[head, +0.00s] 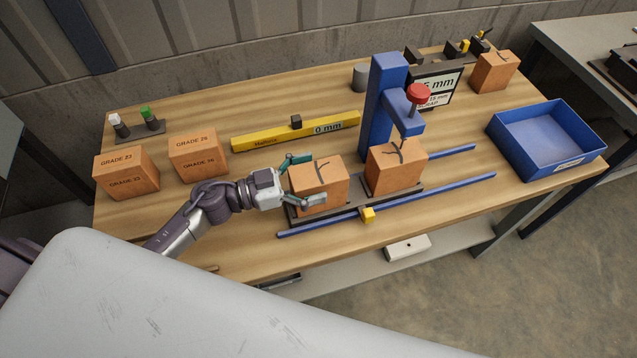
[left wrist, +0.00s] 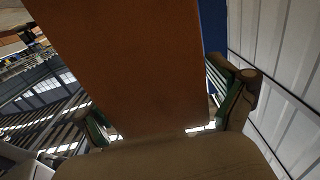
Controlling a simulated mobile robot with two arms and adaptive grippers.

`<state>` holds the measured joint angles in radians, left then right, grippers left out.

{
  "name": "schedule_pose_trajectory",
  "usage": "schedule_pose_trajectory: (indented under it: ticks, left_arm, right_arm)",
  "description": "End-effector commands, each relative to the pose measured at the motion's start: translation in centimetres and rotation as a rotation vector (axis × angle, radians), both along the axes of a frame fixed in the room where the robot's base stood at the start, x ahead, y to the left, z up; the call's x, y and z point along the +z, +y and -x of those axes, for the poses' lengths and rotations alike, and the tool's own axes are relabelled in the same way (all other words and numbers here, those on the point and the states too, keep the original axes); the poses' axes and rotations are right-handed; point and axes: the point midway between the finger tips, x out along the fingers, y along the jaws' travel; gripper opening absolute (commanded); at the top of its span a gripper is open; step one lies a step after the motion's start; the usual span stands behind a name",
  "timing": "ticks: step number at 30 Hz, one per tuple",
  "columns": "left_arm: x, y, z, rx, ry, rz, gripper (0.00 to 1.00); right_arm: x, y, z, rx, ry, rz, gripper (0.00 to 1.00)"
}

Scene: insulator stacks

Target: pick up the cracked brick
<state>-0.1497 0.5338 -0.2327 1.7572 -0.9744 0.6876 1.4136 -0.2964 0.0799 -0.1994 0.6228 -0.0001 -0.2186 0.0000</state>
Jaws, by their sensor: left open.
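An orange brick with a dark crack line (head: 322,171) stands on a dark sliding plate at the front middle of the table. My left gripper (head: 308,180) reaches it from the left, its jaws open, with one finger at the far side and one at the near side. In the left wrist view the plain brick face (left wrist: 135,70) fills the space between the two fingers (left wrist: 165,113). I cannot tell whether either finger touches it. A second cracked brick (head: 390,178) stands on the plate to the right, under the press. A third (head: 494,72) stands at the back right. My right gripper is not in view.
A blue press (head: 385,95) with a red knob (head: 418,94) stands behind the plate. Blue rails (head: 440,197) run beside it. A blue tray (head: 550,140) is at the right. Grade-marked bricks (head: 127,172) and a yellow level gauge (head: 268,138) lie at left and behind.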

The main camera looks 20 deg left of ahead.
Motion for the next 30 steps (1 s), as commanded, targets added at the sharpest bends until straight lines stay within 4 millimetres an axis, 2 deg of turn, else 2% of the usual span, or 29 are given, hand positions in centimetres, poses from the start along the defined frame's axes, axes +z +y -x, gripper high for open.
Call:
schedule_pose_trajectory:
  ticks: [4,19,26,30]
  left_arm:
    - [-0.1,0.0,0.0,0.0,0.001,0.0,0.96]
    - [0.0,0.1,0.1,0.0,0.001,0.001,0.13]
    - [0.2,0.1,0.0,0.0,-0.002,0.001,0.12]
    - [1.7,0.1,0.0,-0.002,-0.005,-0.001,0.12]
  right_arm:
    - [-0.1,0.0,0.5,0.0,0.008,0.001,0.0]
    - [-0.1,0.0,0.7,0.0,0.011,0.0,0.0]
    - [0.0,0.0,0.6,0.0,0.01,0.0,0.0]
    - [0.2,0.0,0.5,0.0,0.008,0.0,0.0]
